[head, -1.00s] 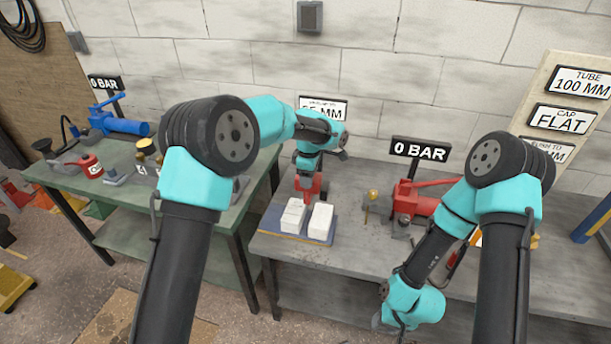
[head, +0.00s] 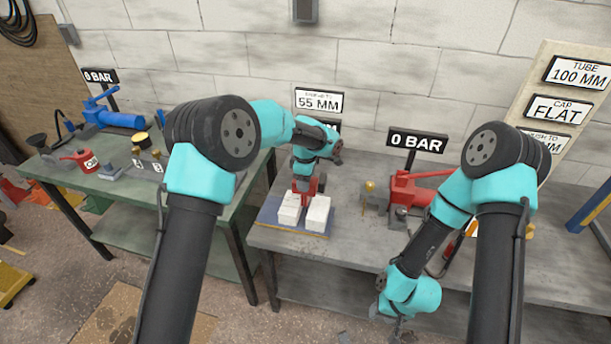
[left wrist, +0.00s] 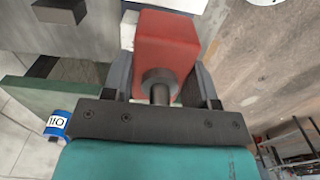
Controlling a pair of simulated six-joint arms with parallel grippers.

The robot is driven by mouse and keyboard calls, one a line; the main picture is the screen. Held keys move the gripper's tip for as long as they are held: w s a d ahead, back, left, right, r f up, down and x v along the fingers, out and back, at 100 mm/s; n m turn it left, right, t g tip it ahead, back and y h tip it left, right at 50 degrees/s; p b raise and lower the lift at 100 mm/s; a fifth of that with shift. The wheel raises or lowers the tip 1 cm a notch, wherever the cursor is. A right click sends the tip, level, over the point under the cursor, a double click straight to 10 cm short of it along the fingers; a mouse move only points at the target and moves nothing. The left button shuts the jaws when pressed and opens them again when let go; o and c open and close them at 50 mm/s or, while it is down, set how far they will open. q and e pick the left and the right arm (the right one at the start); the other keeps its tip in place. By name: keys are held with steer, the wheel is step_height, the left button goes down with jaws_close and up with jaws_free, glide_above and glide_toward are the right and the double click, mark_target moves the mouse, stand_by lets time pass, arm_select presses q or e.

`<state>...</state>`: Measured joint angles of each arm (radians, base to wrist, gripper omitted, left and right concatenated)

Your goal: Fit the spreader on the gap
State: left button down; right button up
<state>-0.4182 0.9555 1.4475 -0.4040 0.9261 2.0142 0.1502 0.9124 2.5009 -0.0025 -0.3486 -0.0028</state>
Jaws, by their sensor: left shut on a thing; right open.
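The red spreader (head: 305,190) is in my left gripper (head: 306,178), which is shut on it. In the left wrist view it is a red block (left wrist: 167,42) with a grey metal stem between the fingers. In the head view it is at the far end of the gap between two white blocks (head: 289,209) (head: 317,214) on a blue plate (head: 270,215). Whether it is in the gap or above it, I cannot tell. My right gripper (head: 397,331) is open and empty, low in front of the bench, mostly hidden by its arm.
A red pump (head: 412,190) with a 0 BAR sign (head: 417,145) stands on the grey bench (head: 350,240), right of the plate. A 55 MM sign (head: 319,101) is behind the blocks. A green bench (head: 110,187) with a blue pump (head: 120,119) stands at left.

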mark_target(306, 195)
arm_select(q)
steer(key=shift+f, duration=0.35)
steer(key=shift+f, duration=3.1)
stand_by(2.0)
steer(key=c, duration=0.8)
jaws_free()
steer(key=o, duration=0.5)
steer(key=shift+f, duration=0.1)
step_height(306, 195, up, 18)
steer(key=shift+f, duration=0.2)
